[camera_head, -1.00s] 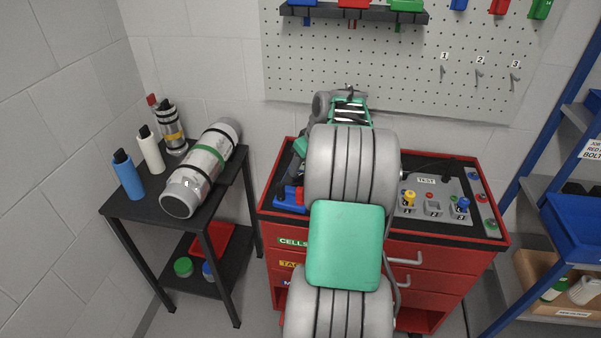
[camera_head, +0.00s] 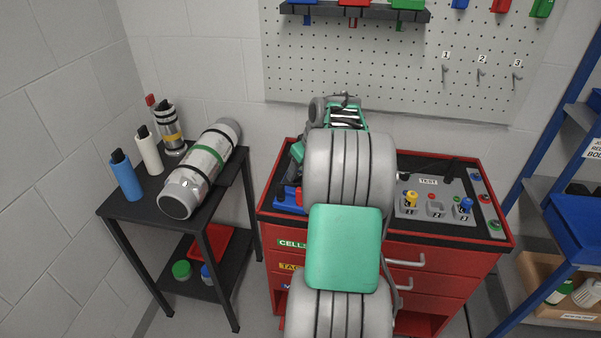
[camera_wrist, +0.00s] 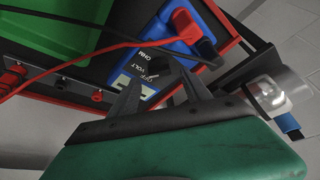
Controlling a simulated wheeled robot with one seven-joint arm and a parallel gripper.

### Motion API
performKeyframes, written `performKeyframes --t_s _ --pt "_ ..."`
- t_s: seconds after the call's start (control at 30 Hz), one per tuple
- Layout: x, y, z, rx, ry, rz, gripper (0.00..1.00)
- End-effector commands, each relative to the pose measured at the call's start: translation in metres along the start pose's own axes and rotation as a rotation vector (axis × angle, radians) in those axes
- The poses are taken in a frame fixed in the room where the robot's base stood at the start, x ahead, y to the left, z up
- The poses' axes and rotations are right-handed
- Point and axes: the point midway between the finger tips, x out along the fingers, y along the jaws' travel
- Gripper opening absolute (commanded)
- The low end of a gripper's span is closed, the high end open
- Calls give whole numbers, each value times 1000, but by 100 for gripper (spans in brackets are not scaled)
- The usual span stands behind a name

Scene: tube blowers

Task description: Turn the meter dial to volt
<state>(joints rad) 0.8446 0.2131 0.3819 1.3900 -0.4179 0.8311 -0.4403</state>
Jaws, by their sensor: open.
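The blue meter (camera_wrist: 150,57) lies in the upper middle of the wrist view. Its pale label (camera_wrist: 146,68) reads OHM, VOLT and OFF. A red plug (camera_wrist: 186,24) and a black plug sit in it, with leads running left. My gripper (camera_wrist: 162,80) is open, with its two dark fingers apart at the label's lower edge. The dial is small and partly hidden there; I cannot tell its setting or whether a finger touches it. In the head view the meter (camera_head: 284,202) shows only in part at the left of the red cabinet, and my arm hides the gripper.
The red cabinet (camera_head: 440,267) carries a test panel (camera_head: 435,207) with yellow and blue parts at right. A black side table (camera_head: 118,206) at left holds a large metal cylinder (camera_head: 200,172) and bottles. A pegboard (camera_head: 400,70) stands behind; a blue-framed shelf (camera_head: 535,190) stands right.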

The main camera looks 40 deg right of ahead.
Motion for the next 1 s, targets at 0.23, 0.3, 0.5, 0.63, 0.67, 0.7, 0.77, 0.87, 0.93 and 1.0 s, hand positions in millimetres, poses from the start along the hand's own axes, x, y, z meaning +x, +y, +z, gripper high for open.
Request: performKeyframes --t_s 0.23,0.3,0.5,0.63,0.67,0.7,0.77,0.87,0.93,1.0 --pt "25 0 0 -1 0 0 56" --pt "26 0 -1 -1 1 0 56" --pt "25 0 0 -1 1 0 51" --pt "25 0 0 -1 1 0 40" --pt "25 0 0 -1 1 0 38" --pt "25 0 0 -1 1 0 34" --pt "25 0 0 -1 1 0 29" --pt "25 0 0 -1 1 0 21" --pt "25 0 0 -1 1 0 15" --pt "25 0 0 -1 1 0 10"
